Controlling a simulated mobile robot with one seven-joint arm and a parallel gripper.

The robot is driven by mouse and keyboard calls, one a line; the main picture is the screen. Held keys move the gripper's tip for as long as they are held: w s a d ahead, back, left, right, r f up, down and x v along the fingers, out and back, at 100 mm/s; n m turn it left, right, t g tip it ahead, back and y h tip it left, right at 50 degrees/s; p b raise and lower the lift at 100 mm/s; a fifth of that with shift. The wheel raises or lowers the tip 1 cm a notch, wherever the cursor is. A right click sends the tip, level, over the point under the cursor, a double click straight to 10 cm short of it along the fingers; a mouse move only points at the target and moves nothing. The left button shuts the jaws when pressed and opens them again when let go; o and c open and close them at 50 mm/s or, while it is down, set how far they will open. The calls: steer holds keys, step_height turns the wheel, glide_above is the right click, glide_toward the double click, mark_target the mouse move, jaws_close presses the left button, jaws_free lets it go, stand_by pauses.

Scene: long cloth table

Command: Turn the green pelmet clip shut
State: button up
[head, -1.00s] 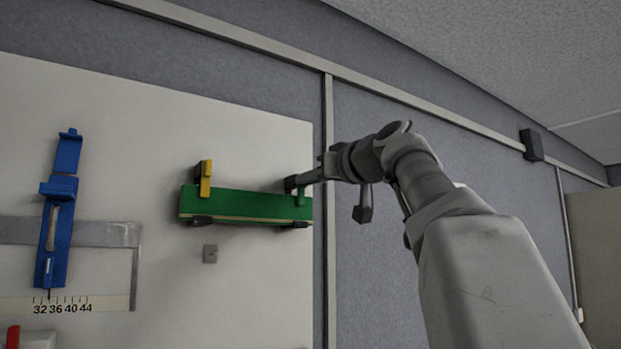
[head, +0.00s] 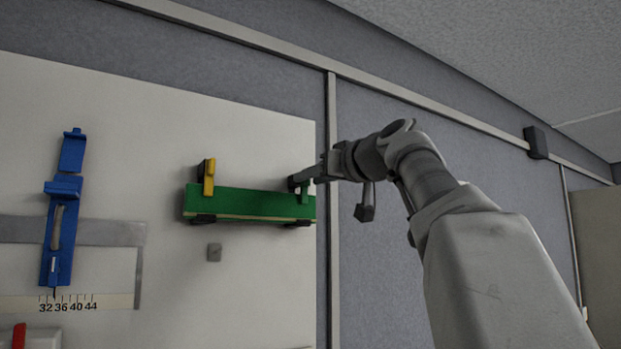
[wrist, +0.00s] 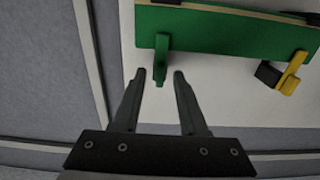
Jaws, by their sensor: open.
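The green pelmet clip (wrist: 162,55) is a small green tab at one end of the green pelmet board (head: 250,203). In the head view the clip (head: 304,192) stands at the board's right end, partly hidden by my gripper (head: 296,183). In the wrist view my gripper (wrist: 160,76) is open, its two fingertips apart and just short of the clip's free end, one to each side of it. Nothing is between the fingers. In the wrist view the clip points from the board toward my gripper.
A yellow clip (head: 209,177) stands at the board's left end and also shows in the wrist view (wrist: 291,73). A blue slider (head: 62,215) with a number scale (head: 70,302) is on the white panel at left. A small grey block (head: 214,252) sits below the board.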

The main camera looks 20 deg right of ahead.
steer(key=s+d+b, duration=0.3)
steer(key=s+b, duration=0.1)
steer(key=s, duration=1.3)
steer(key=shift+d, duration=0.2)
